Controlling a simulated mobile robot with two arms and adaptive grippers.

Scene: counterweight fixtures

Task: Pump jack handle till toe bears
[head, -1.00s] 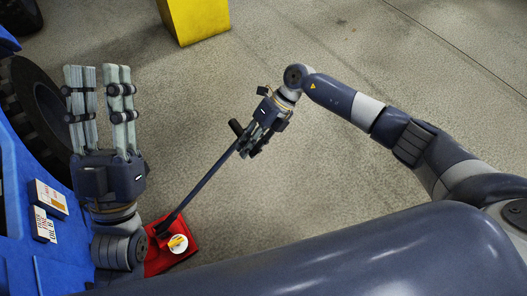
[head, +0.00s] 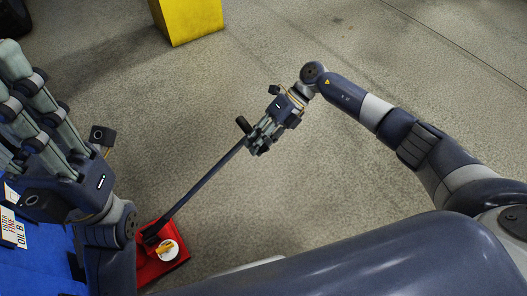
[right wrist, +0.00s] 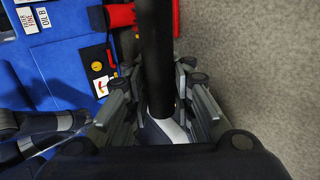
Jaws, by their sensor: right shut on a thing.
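The jack handle (head: 205,182) is a long dark bar. It slants up and right from the red jack (head: 174,266) at the lower left in the head view. In the right wrist view the black handle (right wrist: 156,45) runs between the fingers, and part of the red jack (right wrist: 122,15) shows at the top. My left gripper (head: 32,115) is at the left edge, open and empty, above the blue machine. The toe of the jack cannot be made out.
The blue machine body (head: 40,262) with label cards (head: 12,228) is at the lower left. A yellow block (head: 188,18) stands at the top. A white disc (head: 170,252) with a yellow piece lies on the jack. Concrete floor is clear at centre and right.

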